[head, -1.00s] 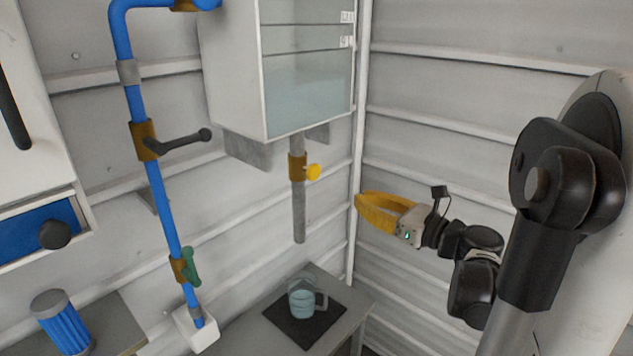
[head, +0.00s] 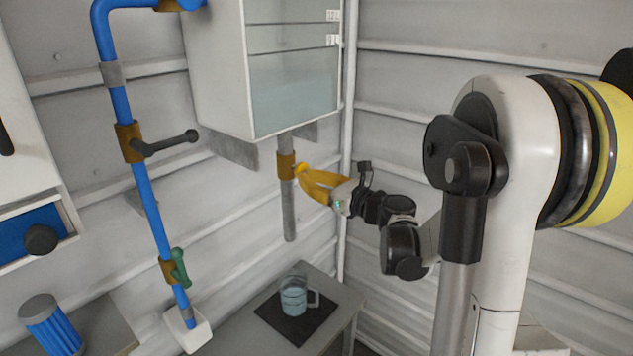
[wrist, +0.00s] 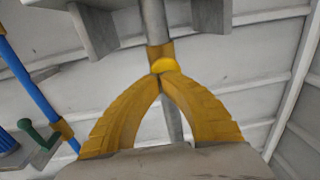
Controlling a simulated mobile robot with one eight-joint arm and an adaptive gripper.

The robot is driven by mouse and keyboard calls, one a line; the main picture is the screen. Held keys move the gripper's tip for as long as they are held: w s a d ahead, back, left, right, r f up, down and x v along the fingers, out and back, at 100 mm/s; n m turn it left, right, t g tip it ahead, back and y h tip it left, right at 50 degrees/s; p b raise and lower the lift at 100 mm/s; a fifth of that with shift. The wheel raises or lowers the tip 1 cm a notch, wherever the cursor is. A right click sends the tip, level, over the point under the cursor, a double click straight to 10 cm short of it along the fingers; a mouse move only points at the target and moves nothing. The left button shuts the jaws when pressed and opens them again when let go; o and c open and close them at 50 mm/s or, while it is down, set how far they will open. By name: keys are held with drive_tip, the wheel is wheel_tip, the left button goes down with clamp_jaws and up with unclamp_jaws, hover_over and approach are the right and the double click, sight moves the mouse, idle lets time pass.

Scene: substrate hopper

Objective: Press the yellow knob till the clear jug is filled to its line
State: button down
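The yellow knob (wrist: 164,65) sits on the brown valve collar (wrist: 160,51) of the grey pipe under the hopper. In the head view the knob (head: 299,169) is partly covered by my gripper (head: 303,180). My yellow fingers come together at their tips (wrist: 160,78), right at the knob's lower edge, with nothing visible between them. Whether they touch or press the knob, I cannot tell. The clear jug (head: 293,297) stands upright on a black mat below the pipe and holds bluish liquid. Its fill line is too small to read. I see no stream falling from the pipe.
The hopper (head: 293,95) with bluish contents hangs above. A blue pipe (head: 146,205) with a dark lever (head: 168,143) and a green handle (head: 180,267) runs down at left. A blue ribbed canister (head: 52,328) stands lower left. Space between jug and pipe end is clear.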

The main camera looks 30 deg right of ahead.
drive_tip(key=shift+w, duration=0.1)
drive_tip(key=shift+b+x, duration=0.4)
drive_tip(key=shift+x, duration=0.5)
drive_tip(key=shift+a+r, duration=0.1)
idle(0.7)
